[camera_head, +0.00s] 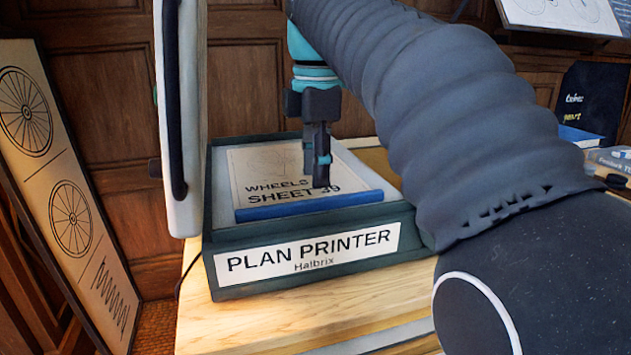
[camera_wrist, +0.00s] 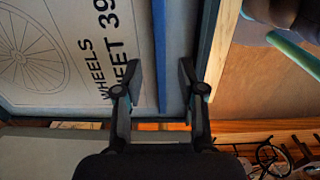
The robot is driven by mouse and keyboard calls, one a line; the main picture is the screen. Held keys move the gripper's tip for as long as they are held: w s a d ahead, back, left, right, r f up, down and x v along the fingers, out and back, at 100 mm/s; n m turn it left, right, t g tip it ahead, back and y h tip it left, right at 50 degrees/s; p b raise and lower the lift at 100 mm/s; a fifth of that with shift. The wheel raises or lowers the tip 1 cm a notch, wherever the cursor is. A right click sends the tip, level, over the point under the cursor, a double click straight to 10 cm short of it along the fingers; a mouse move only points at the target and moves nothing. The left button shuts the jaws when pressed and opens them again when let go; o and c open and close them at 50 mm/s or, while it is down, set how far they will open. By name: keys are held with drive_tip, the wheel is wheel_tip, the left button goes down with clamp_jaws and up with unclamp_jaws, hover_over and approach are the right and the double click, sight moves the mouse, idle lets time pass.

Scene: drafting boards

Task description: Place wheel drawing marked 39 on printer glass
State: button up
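The wheel drawing (camera_head: 262,170), printed "WHEELS SHEET 39" with a blue strip along its near edge, lies on the bed of the plan printer (camera_head: 225,255). Its wheel and lettering also show in the wrist view (camera_wrist: 75,75). My gripper (camera_head: 318,165) is over the drawing, pointing down. In the wrist view my gripper (camera_wrist: 160,80) is open, with the blue strip (camera_wrist: 160,50) passing between its separated fingers. No contact with the fingers can be made out. The arm hides part of the printer's right side.
The printer's pale lid (camera_head: 183,110) stands upright at the left of the bed. A framed board with wheels (camera_head: 50,190) leans further left. Books (camera_head: 608,160) and a dark sign (camera_head: 588,100) are at the right. Bare wooden tabletop (camera_head: 330,312) shows in front of the printer.

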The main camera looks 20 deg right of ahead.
wheel_tip(320, 180, up, 8)
drive_tip(key=p, duration=0.2)
drive_tip(key=shift+f, duration=0.25)
drive_tip(key=shift+s, duration=0.1)
drive_tip(key=shift+c, duration=0.2)
idle(0.8)
